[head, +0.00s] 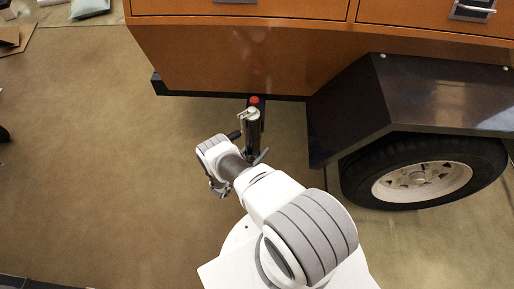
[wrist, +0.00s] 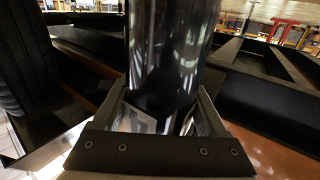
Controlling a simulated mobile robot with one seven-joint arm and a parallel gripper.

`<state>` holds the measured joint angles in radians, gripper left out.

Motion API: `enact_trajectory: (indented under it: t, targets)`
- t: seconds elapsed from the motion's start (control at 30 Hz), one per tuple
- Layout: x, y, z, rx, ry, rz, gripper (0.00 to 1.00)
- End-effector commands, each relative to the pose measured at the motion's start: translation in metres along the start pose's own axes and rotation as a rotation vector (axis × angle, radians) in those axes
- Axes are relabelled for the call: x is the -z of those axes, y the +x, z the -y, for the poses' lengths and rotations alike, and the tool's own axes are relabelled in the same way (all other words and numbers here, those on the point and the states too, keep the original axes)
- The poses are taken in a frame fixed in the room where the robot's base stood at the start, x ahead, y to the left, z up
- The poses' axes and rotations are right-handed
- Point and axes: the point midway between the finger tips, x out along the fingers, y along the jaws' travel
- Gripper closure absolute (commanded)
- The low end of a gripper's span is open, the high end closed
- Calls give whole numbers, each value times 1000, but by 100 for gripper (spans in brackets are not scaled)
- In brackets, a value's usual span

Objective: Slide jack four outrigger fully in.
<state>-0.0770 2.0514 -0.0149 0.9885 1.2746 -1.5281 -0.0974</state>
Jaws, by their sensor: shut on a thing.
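The jack (head: 254,126) is a dark upright post with a red cap (head: 255,100) and a small crank handle at its top, at the lower edge of the orange trailer. My gripper (wrist: 160,118) has its two fingers on either side of a shiny black cylinder (wrist: 165,60), which looks like the jack's post, and is shut on it. The outrigger beam cannot be made out clearly; the jack's foot is hidden by my arm.
The orange trailer (head: 220,62) fills the top, with a dark frame along its lower edge. A black fender (head: 400,105) and a wheel (head: 425,180) stand close to the right of the jack.

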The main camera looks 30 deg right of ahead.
Motion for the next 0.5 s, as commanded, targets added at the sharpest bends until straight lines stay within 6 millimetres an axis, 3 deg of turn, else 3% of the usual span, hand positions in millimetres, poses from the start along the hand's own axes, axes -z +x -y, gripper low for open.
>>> enact_trajectory:
  t: [0.17,0.2,0.33,0.5]
  targets:
    - [1,5,6,11,10,0,100]
    - [2,5,7,11,10,-1,22]
    - [2,5,6,9,9,-1,0]
    - [1,4,4,7,7,-1,0]
